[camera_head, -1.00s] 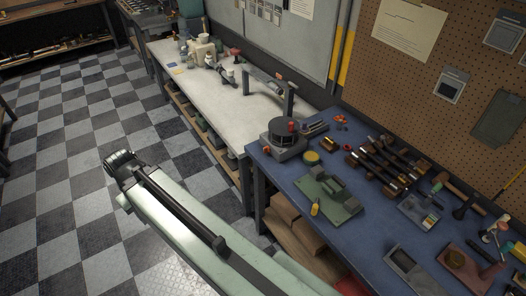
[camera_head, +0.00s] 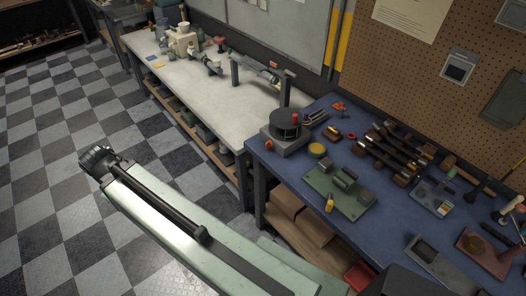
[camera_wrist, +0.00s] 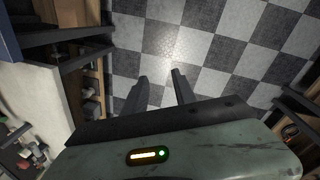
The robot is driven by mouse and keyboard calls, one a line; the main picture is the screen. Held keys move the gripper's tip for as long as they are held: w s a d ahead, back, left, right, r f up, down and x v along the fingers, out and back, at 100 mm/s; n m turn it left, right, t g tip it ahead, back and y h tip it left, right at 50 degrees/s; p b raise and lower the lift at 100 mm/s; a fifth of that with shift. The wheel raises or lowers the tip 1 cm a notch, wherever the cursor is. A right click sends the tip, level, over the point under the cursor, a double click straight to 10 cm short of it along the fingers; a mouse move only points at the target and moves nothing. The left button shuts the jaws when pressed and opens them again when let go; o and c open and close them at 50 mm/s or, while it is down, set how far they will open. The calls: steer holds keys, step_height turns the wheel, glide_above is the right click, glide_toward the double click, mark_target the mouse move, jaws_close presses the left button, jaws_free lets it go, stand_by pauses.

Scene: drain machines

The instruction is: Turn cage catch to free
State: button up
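A dark round drum-like cage (camera_head: 285,122) sits on a grey base on the blue bench, near its far left corner. A red knob (camera_head: 295,118) stands at its top and an orange-red one (camera_head: 268,145) shows low on its left side. I cannot tell which part is the cage catch, or its setting. My gripper in the wrist view (camera_wrist: 158,76) has two dark fingers apart, with only checkered floor beyond them. It is empty and away from the cage. In the head view my arm reaches out over the floor, left of the benches.
The blue bench (camera_head: 385,215) also holds a green plate with blocks (camera_head: 340,190), a yellow-handled tool (camera_head: 329,204) and a rack of dark rods (camera_head: 395,145). A white bench (camera_head: 190,75) with fittings adjoins it. Boxes (camera_head: 285,203) sit underneath. The checkered floor at left is clear.

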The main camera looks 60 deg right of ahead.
steer(key=d+f+n+h+b, duration=0.35)
steer(key=d+f+b, duration=0.6)
steer(key=d, duration=0.55)
steer(key=n+g+h+b, duration=0.6)
steer(key=n+h+b, duration=0.5)
steer(key=b, duration=1.2)
glide_toward(263, 152)
step_height(263, 152, up, 3)
steer(key=s+d+m+h, duration=0.1)
steer(key=d, duration=0.1)
steer(key=x, duration=0.7)
steer(key=shift+s+d+f, duration=0.1)
steer(key=shift+d+f, duration=0.1)
steer(key=shift+d, duration=0.1)
jaws_close()
